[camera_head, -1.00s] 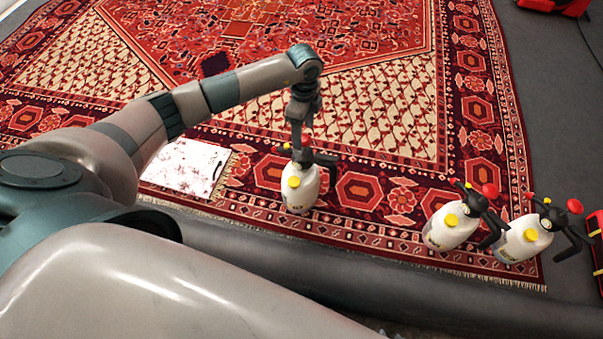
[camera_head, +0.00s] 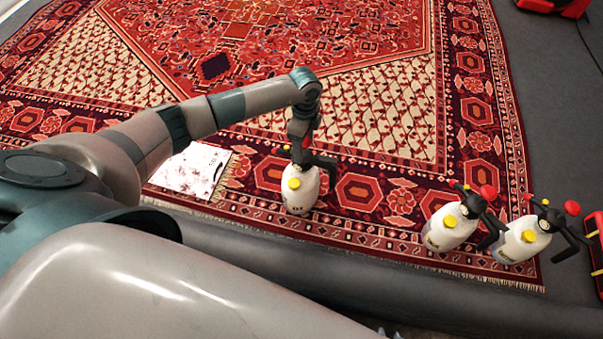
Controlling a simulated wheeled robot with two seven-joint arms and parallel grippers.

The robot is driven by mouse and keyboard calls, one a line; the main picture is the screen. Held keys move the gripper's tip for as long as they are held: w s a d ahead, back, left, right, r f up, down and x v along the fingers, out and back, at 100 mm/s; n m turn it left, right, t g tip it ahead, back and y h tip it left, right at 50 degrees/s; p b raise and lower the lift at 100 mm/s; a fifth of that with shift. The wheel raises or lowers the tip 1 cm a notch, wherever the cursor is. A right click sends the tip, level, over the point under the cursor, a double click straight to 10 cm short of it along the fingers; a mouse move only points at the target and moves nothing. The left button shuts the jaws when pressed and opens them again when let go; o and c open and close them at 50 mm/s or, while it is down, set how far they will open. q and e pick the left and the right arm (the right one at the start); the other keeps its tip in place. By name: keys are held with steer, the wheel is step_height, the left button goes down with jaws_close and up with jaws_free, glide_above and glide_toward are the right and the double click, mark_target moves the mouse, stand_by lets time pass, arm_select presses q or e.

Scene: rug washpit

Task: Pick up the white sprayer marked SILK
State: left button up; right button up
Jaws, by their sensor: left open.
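Three white sprayers with yellow caps and black tops stand on the rug's near border. The left sprayer (camera_head: 300,195) is upright near the middle of the view, and its top is partly hidden by my gripper. The middle sprayer (camera_head: 447,231) and the right sprayer (camera_head: 520,242) stand close together at the right, with red knobs. Their label words are too small to read, so I cannot tell which is marked SILK. My left gripper (camera_head: 302,150) is open, pointing down at the top of the left sprayer. Whether its fingers touch it is unclear. My right gripper is not in view.
A large red patterned rug (camera_head: 390,110) covers the floor. A white speckled sheet (camera_head: 192,169) lies left of the left sprayer. A dark rounded edge (camera_head: 400,285) runs along the front. A red object (camera_head: 594,255) is at the right edge.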

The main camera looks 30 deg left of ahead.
arm_select(q)
jaws_close()
arm_select(e)
steer(key=shift+w, duration=0.1)
arm_select(q)
steer(key=shift+r, duration=0.2)
